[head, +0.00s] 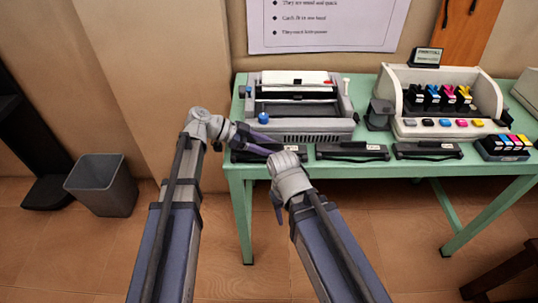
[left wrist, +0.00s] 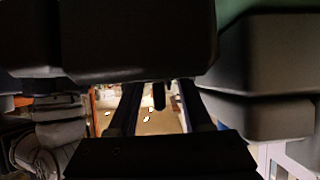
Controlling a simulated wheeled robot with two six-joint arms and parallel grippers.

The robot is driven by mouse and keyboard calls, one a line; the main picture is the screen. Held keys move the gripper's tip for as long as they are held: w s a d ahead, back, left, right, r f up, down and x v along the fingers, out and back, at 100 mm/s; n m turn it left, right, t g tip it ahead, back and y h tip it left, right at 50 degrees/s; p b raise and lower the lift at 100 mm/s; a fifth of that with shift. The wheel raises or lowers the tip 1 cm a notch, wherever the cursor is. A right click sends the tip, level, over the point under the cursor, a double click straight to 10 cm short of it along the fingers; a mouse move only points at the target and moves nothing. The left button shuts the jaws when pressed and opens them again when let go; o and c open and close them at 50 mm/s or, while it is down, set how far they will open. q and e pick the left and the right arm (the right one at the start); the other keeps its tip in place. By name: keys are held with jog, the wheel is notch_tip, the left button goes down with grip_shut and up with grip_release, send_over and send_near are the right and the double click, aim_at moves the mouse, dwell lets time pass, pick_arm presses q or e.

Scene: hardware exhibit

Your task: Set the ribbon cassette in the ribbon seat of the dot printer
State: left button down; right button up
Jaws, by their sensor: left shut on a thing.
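The dot printer (head: 318,128) is a grey machine at the left end of the green table, with a blue knob at its front left. Three flat black ribbon cassettes lie in a row along the front edge: a left one (head: 242,156), a middle one (head: 350,152) and a right one (head: 428,150). My left gripper (head: 262,150) is at the left cassette and shut on it. In the left wrist view a large dark body (left wrist: 140,45) fills the top and hides most of the grip. My right gripper (head: 278,208) points down in front of the table; its jaws are unclear.
An ink-cartridge printer (head: 440,90) with coloured cartridges stands at the right on the table (head: 237,178). A small cartridge tray (head: 503,148) is at the right front. A grey bin (head: 103,185) stands on the floor at left. A stool (head: 505,272) shows at lower right.

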pick_arm(q)
jog(key=shift+f, duration=0.25)
jog(key=shift+f, duration=0.2)
jog(key=shift+c, duration=1.7)
grip_release()
